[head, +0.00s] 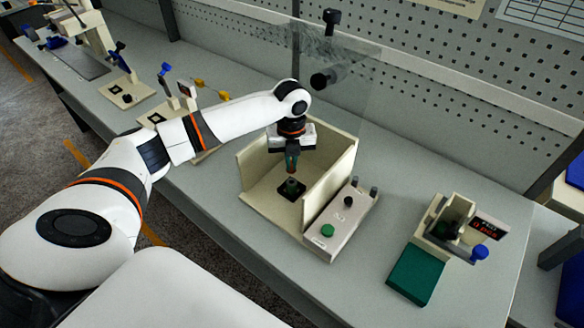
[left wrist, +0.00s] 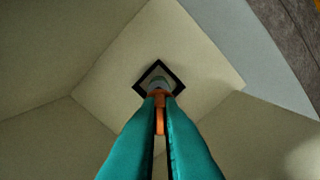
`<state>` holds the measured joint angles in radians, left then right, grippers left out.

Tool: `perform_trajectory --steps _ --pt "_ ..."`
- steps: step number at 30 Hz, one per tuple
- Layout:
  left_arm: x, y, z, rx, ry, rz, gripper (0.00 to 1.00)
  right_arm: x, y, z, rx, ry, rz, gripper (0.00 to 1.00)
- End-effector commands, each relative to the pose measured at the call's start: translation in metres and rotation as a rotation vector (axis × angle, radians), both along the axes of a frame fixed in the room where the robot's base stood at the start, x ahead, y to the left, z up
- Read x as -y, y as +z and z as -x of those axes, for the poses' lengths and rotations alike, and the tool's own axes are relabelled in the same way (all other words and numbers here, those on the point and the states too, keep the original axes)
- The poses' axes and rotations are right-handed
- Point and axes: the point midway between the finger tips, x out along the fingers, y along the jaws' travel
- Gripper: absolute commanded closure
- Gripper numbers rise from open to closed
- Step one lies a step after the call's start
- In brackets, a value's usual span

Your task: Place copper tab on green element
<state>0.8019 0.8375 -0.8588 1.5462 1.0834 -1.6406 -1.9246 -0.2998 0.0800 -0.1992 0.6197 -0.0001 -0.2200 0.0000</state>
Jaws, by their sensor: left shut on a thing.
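My left gripper (head: 291,162) reaches down into an open cream box. Its teal fingers are shut on the orange copper tab (left wrist: 160,118), which shows as a narrow strip between the fingertips in the left wrist view. The green element (head: 292,187) stands upright on a black square on the box floor. In the head view the gripper is just above it, with a small gap. In the left wrist view a greyish round top (left wrist: 157,83) shows beyond the tab inside the black square, partly hidden by it. My right gripper is not in view.
The cream box (head: 332,168) has walls close around my gripper, and a clear panel (head: 345,90) rises behind. A control panel (head: 340,222) with a green button adjoins its right. A small device (head: 455,225) and green pad (head: 415,275) lie further right.

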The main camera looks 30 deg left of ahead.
Motion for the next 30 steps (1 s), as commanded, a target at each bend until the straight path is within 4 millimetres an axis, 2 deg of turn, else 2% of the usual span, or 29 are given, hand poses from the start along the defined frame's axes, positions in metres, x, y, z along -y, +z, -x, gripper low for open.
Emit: perform_trajectory --steps 5,11,14,25,27,30 --pt "0.0 -0.012 0.0 0.001 0.001 -0.001 1.0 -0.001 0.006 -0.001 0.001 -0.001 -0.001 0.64" --pt "0.0 -0.041 0.001 -0.001 0.001 0.001 1.0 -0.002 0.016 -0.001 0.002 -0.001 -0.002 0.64" --pt "0.0 -0.046 -0.003 0.003 0.002 0.0 1.0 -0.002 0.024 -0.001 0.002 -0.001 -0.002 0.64" --pt "0.0 -0.053 -0.004 0.004 0.001 0.0 1.0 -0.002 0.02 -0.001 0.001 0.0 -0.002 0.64" --pt "0.0 -0.052 -0.004 0.004 0.001 0.0 0.86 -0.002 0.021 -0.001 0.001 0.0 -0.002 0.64" --pt "0.0 -0.052 -0.004 0.004 0.001 0.0 0.72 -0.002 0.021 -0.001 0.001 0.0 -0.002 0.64"
